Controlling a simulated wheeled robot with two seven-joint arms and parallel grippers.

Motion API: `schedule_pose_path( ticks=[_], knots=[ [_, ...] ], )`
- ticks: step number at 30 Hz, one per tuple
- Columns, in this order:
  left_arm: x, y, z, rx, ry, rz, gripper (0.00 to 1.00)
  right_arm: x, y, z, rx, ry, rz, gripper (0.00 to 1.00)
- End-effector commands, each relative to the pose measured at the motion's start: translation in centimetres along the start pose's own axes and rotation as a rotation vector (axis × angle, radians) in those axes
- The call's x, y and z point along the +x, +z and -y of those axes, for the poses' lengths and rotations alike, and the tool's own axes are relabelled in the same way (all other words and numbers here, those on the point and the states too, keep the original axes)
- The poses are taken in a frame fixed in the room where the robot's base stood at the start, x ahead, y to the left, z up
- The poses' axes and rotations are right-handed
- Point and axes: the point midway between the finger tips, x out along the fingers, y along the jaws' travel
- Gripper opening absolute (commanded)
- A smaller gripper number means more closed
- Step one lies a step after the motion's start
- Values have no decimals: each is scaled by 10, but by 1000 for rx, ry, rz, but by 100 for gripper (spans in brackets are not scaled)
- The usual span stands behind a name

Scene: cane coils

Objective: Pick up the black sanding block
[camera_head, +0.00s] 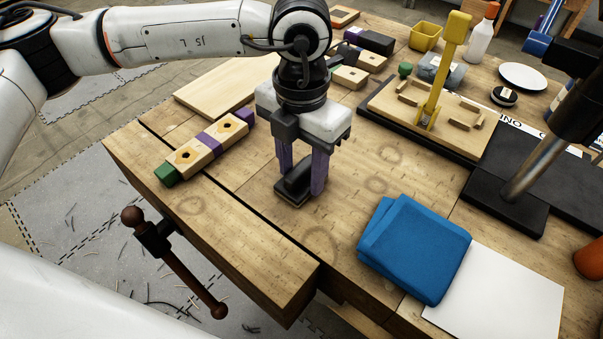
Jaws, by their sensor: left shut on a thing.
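The black sanding block (292,187) is at the middle of the wooden workbench, low at the bench top. It has a black body and a thin pale layer along its bottom edge. My left gripper (303,180) points straight down over it, with its purple fingers shut on the block. The fingers hide part of the block. I cannot tell whether the block touches the bench or is slightly above it. My right gripper is not in view.
A wooden piece with purple and green parts (205,148) lies left of the gripper. A folded blue cloth (414,246) and white sheet (500,293) lie to the right. A wooden fixture with a yellow upright tool (437,85) stands behind. A vise handle (175,262) juts from the front.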

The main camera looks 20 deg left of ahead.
Motion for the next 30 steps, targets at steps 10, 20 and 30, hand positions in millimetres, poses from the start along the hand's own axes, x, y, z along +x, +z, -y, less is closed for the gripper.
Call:
schedule_pose_path(
  ticks=[10,20,30],
  knots=[
    [-39,2,0,-1,1,6,19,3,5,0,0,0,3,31],
    [-94,1,0,0,0,2,19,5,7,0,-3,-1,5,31],
    [-101,0,0,0,0,0,19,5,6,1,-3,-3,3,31]
  ],
)
